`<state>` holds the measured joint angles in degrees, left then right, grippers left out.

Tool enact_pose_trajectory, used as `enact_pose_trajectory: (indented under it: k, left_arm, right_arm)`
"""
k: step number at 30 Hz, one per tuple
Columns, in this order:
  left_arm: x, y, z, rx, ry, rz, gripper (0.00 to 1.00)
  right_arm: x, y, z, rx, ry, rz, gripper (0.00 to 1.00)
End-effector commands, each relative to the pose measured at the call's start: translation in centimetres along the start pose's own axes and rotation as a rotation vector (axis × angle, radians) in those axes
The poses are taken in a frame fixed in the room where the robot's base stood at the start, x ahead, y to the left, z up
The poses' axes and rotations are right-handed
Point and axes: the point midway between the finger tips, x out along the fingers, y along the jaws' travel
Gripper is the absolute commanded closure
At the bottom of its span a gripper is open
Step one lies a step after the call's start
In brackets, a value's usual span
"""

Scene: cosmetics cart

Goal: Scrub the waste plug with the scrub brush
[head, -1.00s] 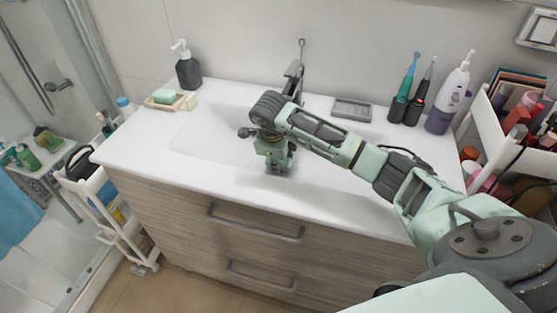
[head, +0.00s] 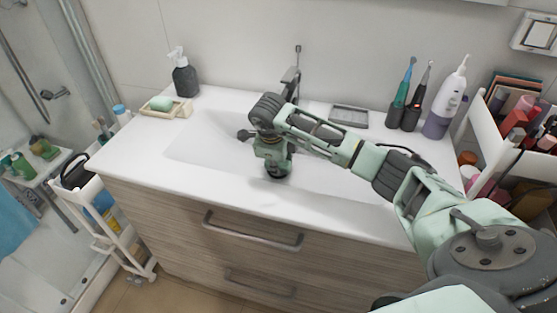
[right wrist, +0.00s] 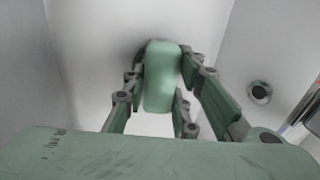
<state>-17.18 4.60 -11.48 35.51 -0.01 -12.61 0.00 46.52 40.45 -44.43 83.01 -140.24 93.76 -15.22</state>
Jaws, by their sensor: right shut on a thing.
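My right gripper (head: 278,168) is down in the white sink basin (head: 200,150), left of centre and in front of the tap. In the right wrist view, my right gripper (right wrist: 163,85) is shut on a pale green rounded block, which I take as the scrub brush (right wrist: 162,80). Its far end points at the basin surface. Bristles are not visible, and contact cannot be told. A dark round fitting (right wrist: 259,93) shows on the basin surface to the right, apart from the brush; whether it is the waste plug or an overflow hole is unclear. My left gripper is not in view.
The tap (head: 291,84) rises behind my right wrist. A soap bottle (head: 184,77) and a soap dish (head: 166,108) stand at the back left. A grey tray (head: 350,116), electric toothbrushes (head: 405,100) and a white-purple flosser (head: 445,100) stand at the back right.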

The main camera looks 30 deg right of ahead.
Motion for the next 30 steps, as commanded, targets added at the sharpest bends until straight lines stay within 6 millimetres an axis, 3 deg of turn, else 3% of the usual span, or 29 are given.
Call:
enact_pose_trajectory:
  k: [11,30]
  left_arm:
    - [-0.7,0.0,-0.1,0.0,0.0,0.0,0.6]
    - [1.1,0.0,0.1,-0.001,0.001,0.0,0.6]
  right_arm:
    - [-0.5,1.6,-0.1,0.0,0.003,0.003,0.95]
    - [0.4,-1.4,-0.1,0.001,0.002,0.002,0.95]
